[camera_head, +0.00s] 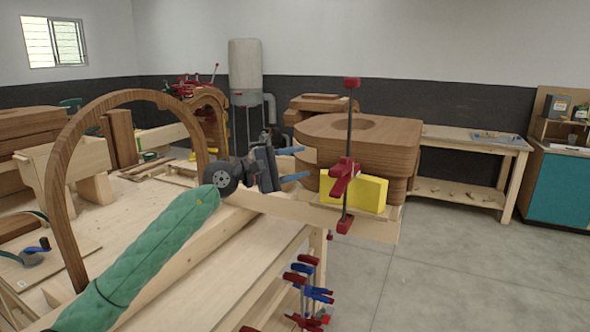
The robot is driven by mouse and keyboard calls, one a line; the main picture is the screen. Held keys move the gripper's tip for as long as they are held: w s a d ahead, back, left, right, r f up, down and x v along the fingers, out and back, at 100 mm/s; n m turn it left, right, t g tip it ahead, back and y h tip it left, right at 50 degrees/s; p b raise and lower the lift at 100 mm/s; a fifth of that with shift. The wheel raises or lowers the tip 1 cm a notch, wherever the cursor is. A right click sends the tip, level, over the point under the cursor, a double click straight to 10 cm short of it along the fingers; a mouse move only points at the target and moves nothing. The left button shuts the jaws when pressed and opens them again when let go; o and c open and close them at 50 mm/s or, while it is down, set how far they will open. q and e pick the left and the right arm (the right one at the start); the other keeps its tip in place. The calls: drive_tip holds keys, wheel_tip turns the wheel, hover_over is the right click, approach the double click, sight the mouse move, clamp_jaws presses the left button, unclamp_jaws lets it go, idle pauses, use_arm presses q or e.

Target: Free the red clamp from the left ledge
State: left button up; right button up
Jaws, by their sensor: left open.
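The red clamp (343,176) stands upright with a dark vertical bar. It has a red piece at its top, a red sliding head in the middle and a red foot below the ledge. The pale wooden ledge (380,226) runs under a yellow block (368,194) and a stacked wooden chair form (385,140). The clamp's head is in front of the yellow block. My left gripper (304,163), at the end of a green-sleeved arm, has two blue fingers spread apart. It is empty, pointing right, to the left of the clamp and apart from it. My right gripper is out of view.
A curved wooden arch (130,100) stands at left beside my arm. More red and blue clamps (308,290) hang below the bench at the bottom middle. A workbench (480,145) and teal cabinet (558,190) are at the back right. The grey floor at right is clear.

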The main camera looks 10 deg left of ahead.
sight(337, 164)
use_arm(q)
drive_tip(key=shift+w+d+f+m+g+y+p, duration=0.15)
drive_tip(key=shift+w+d+f+m+p, duration=0.1)
drive_tip(key=shift+d+m+p, duration=0.45)
drive_tip(key=shift+w+d+f+m+g+y+p, duration=0.1)
drive_tip(key=shift+w+d+f+m+g+p, duration=0.25)
drive_tip(key=shift+d+p, duration=0.6)
drive_tip(key=shift+w+d+f+m+y+p, duration=0.1)
drive_tip(key=shift+w+d+m+p, duration=0.05)
drive_tip(key=shift+d+m+p, duration=0.65)
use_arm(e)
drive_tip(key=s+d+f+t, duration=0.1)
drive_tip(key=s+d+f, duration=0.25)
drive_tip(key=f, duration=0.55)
use_arm(q)
drive_tip(key=shift+b+x, duration=1.85)
drive_tip(key=shift+x, duration=1.15)
drive_tip(key=shift+d, duration=0.15)
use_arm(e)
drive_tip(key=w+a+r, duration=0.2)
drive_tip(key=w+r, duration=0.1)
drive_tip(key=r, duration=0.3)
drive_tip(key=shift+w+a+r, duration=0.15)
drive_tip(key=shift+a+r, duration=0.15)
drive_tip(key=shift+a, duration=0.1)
